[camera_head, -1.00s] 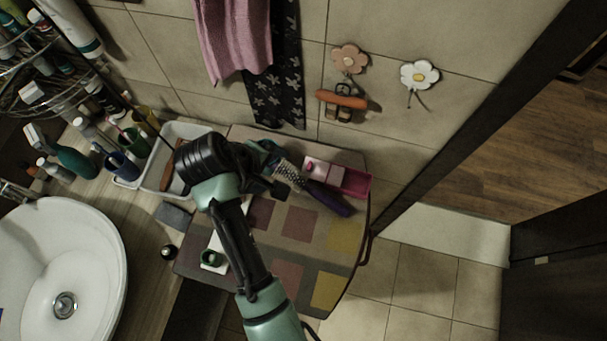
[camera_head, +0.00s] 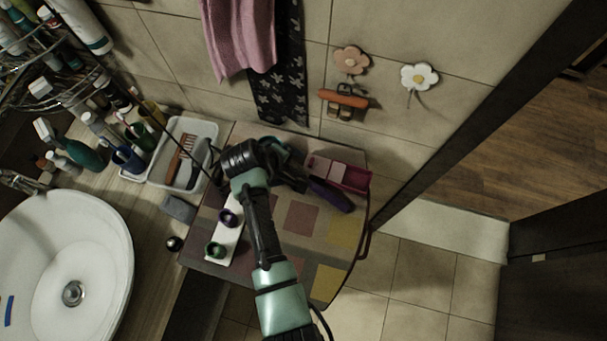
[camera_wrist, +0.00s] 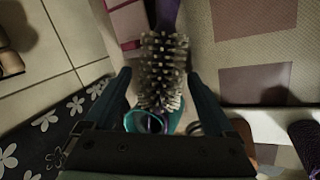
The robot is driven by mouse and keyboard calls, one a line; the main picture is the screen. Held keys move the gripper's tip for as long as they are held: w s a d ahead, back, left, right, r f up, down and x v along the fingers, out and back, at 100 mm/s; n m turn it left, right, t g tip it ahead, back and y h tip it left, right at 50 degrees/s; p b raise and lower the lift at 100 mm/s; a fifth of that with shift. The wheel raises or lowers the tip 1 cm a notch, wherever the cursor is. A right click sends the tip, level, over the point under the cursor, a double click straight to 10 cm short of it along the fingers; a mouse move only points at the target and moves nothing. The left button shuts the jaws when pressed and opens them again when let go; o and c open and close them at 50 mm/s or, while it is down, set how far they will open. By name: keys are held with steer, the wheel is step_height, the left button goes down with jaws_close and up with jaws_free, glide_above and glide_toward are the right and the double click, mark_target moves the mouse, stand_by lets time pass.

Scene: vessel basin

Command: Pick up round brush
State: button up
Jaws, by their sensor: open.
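The round brush shows in the wrist view with its bristled head (camera_wrist: 162,70) between my open fingers and its purple handle pointing away at the top. In the head view its purple handle (camera_head: 332,196) sticks out to the right of my gripper, while its head is hidden behind my gripper. My gripper (camera_wrist: 160,98) is open, with one finger on each side of the bristles. I cannot tell whether the fingers touch them. A teal round object (camera_wrist: 147,121) lies at the near end of the brush head, close to the gripper's base.
A pink box (camera_head: 352,178) stands beside the brush handle. A white tray (camera_head: 209,133) with a wooden brush (camera_head: 181,160) is to the left. A white strip with purple and green rings (camera_head: 216,250) lies on the patterned top. The wall and dark towel (camera_head: 280,100) are close behind.

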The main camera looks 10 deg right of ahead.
jaws_close()
stand_by(0.4)
